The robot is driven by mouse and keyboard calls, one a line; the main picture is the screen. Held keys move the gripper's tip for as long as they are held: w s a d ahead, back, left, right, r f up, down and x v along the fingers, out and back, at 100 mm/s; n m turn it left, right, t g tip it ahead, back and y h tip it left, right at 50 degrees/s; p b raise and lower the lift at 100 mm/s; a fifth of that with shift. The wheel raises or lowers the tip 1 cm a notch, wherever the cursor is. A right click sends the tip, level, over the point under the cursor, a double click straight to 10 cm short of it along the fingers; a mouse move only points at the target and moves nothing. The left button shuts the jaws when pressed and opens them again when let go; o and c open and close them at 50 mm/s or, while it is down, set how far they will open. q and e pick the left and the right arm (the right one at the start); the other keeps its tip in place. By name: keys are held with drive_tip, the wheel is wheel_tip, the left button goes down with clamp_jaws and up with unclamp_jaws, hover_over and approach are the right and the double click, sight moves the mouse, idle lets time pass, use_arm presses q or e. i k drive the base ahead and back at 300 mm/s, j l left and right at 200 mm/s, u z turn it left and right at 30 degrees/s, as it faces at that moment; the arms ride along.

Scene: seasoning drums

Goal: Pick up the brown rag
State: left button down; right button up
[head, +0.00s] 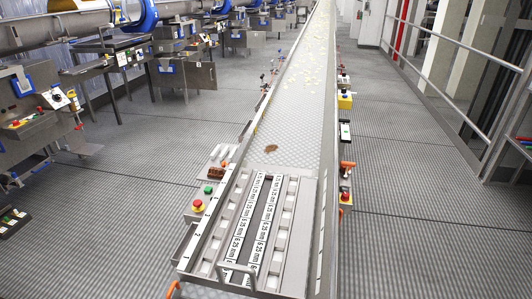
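A small flat brown patch (271,148), which looks like the brown rag, lies on the conveyor belt just past the slotted end section. It is too small to make out folds or cloth texture. Neither of my grippers is in view.
The long conveyor (290,120) runs away from me, with pale pieces (310,70) scattered farther along. Its near end has slotted plates and a metal handle (237,275). Red and green buttons (198,205) stick out at its left side. Grey floor (400,200) is clear on the right, before a railing.

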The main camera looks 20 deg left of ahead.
sight(218, 173)
drive_tip(key=u, duration=2.8)
drive_tip(key=i+j+u, duration=0.1)
drive_tip(key=i+j, duration=0.15)
drive_tip(key=i, duration=0.3)
drive_tip(key=i+j+u, duration=0.15)
drive_tip(key=i, duration=0.4)
drive_tip(key=i+l+z, duration=0.3)
drive_tip(key=i+z, duration=0.2)
drive_tip(key=i+l+z, duration=0.1)
drive_tip(key=i+z, duration=0.85)
drive_tip(key=i+j+z, duration=0.3)
drive_tip(key=z, duration=0.2)
drive_tip(key=i+z, duration=0.25)
drive_tip(key=i, duration=1.75)
drive_tip(key=i+j+z, duration=0.1)
drive_tip(key=i+z, duration=0.3)
drive_tip(key=i, duration=0.15)
drive_tip(key=i+j+z, duration=0.4)
drive_tip(key=i, duration=0.15)
drive_tip(key=l+z, duration=0.1)
drive_tip(key=z, duration=1.9)
